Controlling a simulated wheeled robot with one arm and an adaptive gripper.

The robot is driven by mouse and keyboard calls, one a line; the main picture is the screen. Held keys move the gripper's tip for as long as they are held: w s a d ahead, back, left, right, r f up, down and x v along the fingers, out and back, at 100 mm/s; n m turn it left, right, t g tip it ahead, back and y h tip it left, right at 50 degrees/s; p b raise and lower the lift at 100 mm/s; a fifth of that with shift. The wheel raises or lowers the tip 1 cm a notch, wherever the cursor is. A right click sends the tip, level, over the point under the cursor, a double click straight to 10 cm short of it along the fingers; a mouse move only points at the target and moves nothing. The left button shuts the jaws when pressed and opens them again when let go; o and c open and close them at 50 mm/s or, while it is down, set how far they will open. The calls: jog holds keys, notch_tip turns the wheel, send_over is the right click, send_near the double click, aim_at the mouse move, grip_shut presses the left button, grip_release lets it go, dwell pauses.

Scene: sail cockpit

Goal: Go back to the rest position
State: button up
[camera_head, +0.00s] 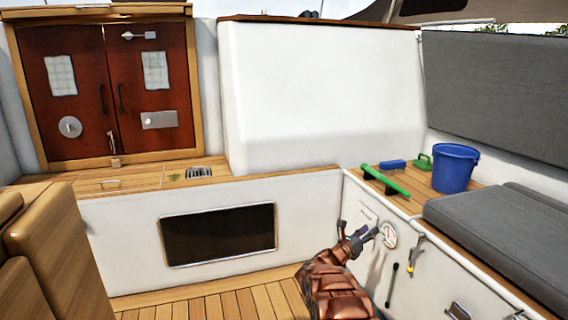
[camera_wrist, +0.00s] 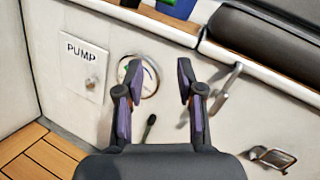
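My gripper (camera_head: 363,235) is at the end of my copper-coloured arm, in front of the white side panel at the lower right of the head view. In the wrist view my gripper (camera_wrist: 160,82) has its two fingers well apart with nothing between them. A round gauge (camera_head: 388,235) is on the panel just beyond the fingertips; in the wrist view the gauge (camera_wrist: 146,76) is partly hidden by the left finger. I cannot tell whether a finger touches the panel.
A PUMP label (camera_wrist: 84,58), a lever handle (camera_wrist: 227,88) and a metal latch (camera_wrist: 272,157) are on the panel. A blue bucket (camera_head: 454,168), a green-handled tool (camera_head: 386,180) and a blue brush (camera_head: 392,164) are on the wooden seat ledge. The wooden floor (camera_head: 235,305) is clear.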

jog(key=w+a+r+n+t+y+p, duration=0.1)
jog(key=a+r+n+y+p, duration=0.5)
jog(key=r, duration=0.4)
jog(key=w+a+r+n+t+y+p, duration=0.2)
jog(key=a+r+n+y+p, duration=0.25)
jog(key=a+r+n, duration=0.4)
jog(key=s+a+r+n+g+y+p, duration=0.2)
jog(key=s+a+r+n+y+p, duration=0.25)
jog(key=s+r, duration=0.25)
jog(key=s+a+r+n+g+y+p, duration=0.2)
jog(key=s+a+r+n+y+p, duration=0.1)
jog(key=s+r+n, duration=0.3)
jog(key=s+r+n+g+p, duration=0.3)
jog(key=s+r+n+p, duration=0.1)
jog(key=s, duration=0.7)
jog(key=s+r+n+g+p, duration=0.2)
jog(key=s+r+n+p, duration=0.2)
jog(key=s, duration=0.7)
jog(key=s+d+r+n+g+p, duration=0.2)
jog(key=s+d+n+p, duration=0.1)
jog(key=s, duration=0.9)
jog(key=s+d+r+n+g+h+p, duration=0.1)
jog(key=s+d+r+n+g+p, duration=0.1)
jog(key=s, duration=1)
jog(key=s+d+r+n+g+h+p, duration=0.1)
jog(key=s+d+r+n+g+p, duration=0.2)
jog(key=s, duration=0.9)
jog(key=d+n+g+p, duration=0.1)
jog(key=p, duration=0.2)
jog(key=shift+s+d, duration=0.25)
